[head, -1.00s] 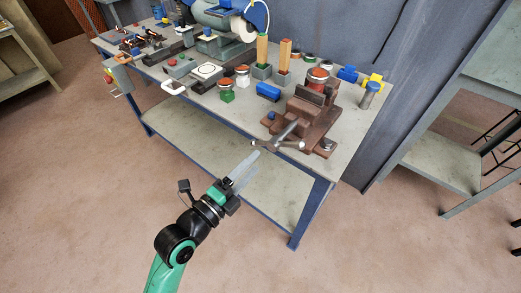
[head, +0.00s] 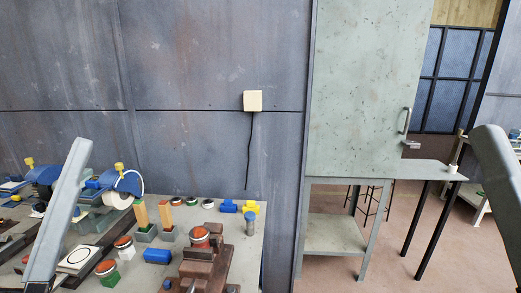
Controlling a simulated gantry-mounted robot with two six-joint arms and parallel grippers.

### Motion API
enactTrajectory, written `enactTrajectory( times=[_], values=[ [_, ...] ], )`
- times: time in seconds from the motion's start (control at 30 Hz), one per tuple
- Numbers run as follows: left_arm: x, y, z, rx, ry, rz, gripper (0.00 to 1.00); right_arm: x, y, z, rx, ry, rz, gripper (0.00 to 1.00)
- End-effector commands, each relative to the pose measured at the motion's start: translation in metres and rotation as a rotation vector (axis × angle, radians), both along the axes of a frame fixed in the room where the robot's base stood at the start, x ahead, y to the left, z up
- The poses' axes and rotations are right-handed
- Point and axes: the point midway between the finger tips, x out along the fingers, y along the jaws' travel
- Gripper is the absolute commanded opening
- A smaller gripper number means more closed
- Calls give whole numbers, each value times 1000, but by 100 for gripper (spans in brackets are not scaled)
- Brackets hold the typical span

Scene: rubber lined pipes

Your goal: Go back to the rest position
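A long grey finger-like part of my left gripper (head: 76,148) stands up at the left, tilted slightly right, in front of the workbench. A larger grey part of my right gripper (head: 488,140) rises at the right edge and is partly cut off by the frame. Both are close to the camera and high up, apart from the bench objects. I see nothing held in either. Their jaws cannot be made out as open or shut, and the rest of both arms is out of view.
The workbench (head: 245,240) at lower left carries a brown vise (head: 200,262), a blue bench grinder (head: 122,184), a blue block (head: 157,256) and several buttons. A grey cabinet (head: 366,90) stands right of it. A cream wall box (head: 253,101) hangs above. Free floor shows at lower right.

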Motion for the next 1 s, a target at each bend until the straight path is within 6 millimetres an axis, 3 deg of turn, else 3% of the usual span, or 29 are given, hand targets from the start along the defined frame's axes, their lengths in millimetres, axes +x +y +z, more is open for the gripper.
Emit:
enactTrajectory(
  times=[0.07,0.23,0.27,0.3,0.47,0.8,0.9,1.0],
  values=[
    [-8,6,4,-161,3,-148,69,0,0,-3,0,1,0,50],
    [-6,11,2,-503,56,-489,69,0,0,0,0,2,0,50],
    [-6,11,36,-491,53,-478,69,1,0,32,0,5,0,50],
    [-6,11,55,-489,54,-475,69,1,0,52,0,3,0,50],
    [-6,11,122,-487,56,-474,69,0,0,121,0,0,0,50],
    [-6,11,291,-486,56,-472,69,0,0,290,0,1,0,50],
    [-6,11,335,-486,56,-472,69,0,0,334,0,1,0,50],
    [-6,11,365,-485,57,-472,69,0,0,364,0,1,0,50]
  ],
)
